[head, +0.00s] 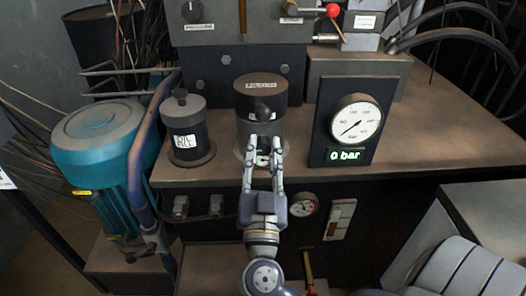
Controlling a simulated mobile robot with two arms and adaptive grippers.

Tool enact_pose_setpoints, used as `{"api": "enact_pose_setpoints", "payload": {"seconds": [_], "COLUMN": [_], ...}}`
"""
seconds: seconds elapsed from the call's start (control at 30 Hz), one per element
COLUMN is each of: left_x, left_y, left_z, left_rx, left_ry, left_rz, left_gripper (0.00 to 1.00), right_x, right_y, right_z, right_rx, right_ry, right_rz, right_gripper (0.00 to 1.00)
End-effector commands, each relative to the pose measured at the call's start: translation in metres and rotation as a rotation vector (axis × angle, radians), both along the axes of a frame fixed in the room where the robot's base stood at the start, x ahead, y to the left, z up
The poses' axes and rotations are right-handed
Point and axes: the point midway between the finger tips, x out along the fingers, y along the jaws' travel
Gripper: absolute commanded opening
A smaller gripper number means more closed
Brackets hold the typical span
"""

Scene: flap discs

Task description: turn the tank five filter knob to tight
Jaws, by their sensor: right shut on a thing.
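A dark cylindrical filter housing (245,121) stands on the brown bench top, with a brown lid (260,84) whose lettering I cannot read clearly. A black rounded knob (262,112) shows on its front side. My right gripper (264,146) reaches up from below to the front of the housing. Its fingers are closed around a small dark part there, which I take to be the filter knob; the fingers hide much of it. I cannot read a tank number or the knob's setting. My left gripper is not in view.
A smaller grey canister (183,128) with a white label stands to the left. A gauge panel (321,143) to the right reads 0 bar. A teal motor (100,145) and bent pipe are at far left. A red-knobbed lever (333,12) is at the back. The bench right of the gauge is clear.

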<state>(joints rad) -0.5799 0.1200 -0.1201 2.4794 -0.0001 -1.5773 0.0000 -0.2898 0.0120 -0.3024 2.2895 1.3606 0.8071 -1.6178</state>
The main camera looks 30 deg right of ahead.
Motion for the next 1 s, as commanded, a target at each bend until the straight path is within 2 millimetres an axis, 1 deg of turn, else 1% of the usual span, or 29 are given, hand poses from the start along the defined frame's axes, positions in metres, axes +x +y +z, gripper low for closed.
{"api": "enact_pose_setpoints", "payload": {"seconds": [0.03, 0.2, 0.53, 0.57, 0.6, 0.63, 1.0], "left_x": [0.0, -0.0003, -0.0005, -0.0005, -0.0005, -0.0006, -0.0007], "left_y": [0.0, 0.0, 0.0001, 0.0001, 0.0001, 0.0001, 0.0], "left_z": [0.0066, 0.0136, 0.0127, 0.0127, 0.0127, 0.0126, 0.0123], "left_rx": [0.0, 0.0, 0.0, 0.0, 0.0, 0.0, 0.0], "left_ry": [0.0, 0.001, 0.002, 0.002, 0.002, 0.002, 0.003], "left_rz": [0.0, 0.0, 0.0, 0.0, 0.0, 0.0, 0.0], "left_gripper": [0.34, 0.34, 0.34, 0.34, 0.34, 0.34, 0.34], "right_x": [0.0003, 0.0001, -0.0001, -0.0001, -0.0001, 0.0, -0.0017], "right_y": [0.0001, 0.0003, 0.0005, 0.0005, 0.0005, 0.0005, 0.0018], "right_z": [0.003, 0.0018, 0.0003, 0.0003, 0.0003, 0.0002, -0.001], "right_rx": [0.02, 0.075, 0.084, 0.083, 0.083, 0.083, 0.082], "right_ry": [-0.008, -0.044, -0.051, -0.051, -0.051, -0.051, -0.049], "right_rz": [0.0, 0.0, 0.001, 0.0, 0.0, 0.0, 0.001], "right_gripper": [0.04, 0.04, 0.04, 0.34, 0.44, 0.48, 0.48]}}
